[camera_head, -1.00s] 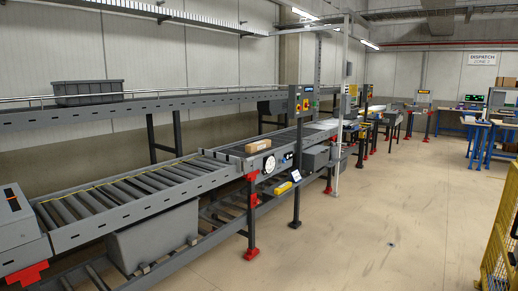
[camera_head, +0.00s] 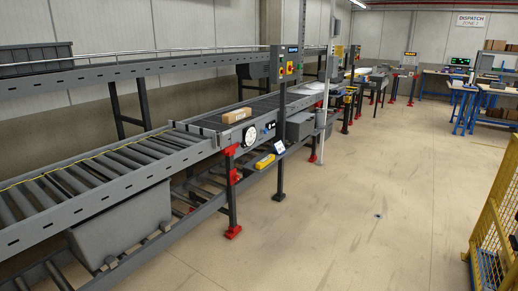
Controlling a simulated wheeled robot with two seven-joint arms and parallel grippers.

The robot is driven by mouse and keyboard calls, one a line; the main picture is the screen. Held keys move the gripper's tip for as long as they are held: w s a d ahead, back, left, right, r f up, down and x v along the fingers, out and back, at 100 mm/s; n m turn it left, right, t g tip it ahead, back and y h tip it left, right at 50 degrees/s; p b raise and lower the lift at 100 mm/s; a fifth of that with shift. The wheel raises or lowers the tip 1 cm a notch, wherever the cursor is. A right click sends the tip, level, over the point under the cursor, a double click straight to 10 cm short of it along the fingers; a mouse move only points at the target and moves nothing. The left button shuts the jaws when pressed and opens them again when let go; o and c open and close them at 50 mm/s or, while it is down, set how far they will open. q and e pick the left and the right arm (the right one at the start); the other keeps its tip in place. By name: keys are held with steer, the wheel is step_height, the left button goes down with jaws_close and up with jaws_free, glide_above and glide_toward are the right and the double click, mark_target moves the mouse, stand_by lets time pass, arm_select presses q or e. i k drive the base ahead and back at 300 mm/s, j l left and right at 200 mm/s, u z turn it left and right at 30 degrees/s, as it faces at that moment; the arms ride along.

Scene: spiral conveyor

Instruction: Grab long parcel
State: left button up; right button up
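A small tan cardboard parcel (camera_head: 237,115) lies on the dark belt section of the conveyor (camera_head: 213,123), near its front edge. I cannot tell whether it is the long parcel of the task. No other parcel shows on the near rollers. Neither of my grippers is in view.
A roller section (camera_head: 100,170) runs along the left, with a grey bin (camera_head: 125,228) under it. A grey crate (camera_head: 35,58) sits on the upper conveyor. A yellow mesh fence (camera_head: 495,225) stands at the right. The floor (camera_head: 340,225) between is clear.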

mark_target(237, 115)
steer(key=i, duration=1.4)
steer(key=i+u, duration=0.1)
steer(key=i, duration=1.25)
steer(key=i+l+u, duration=0.15)
steer(key=i+u, duration=0.3)
steer(key=i+l+u, duration=0.4)
steer(key=i, duration=0.2)
steer(key=i+l+u, duration=0.85)
steer(key=l, duration=0.25)
steer(key=k, duration=0.05)
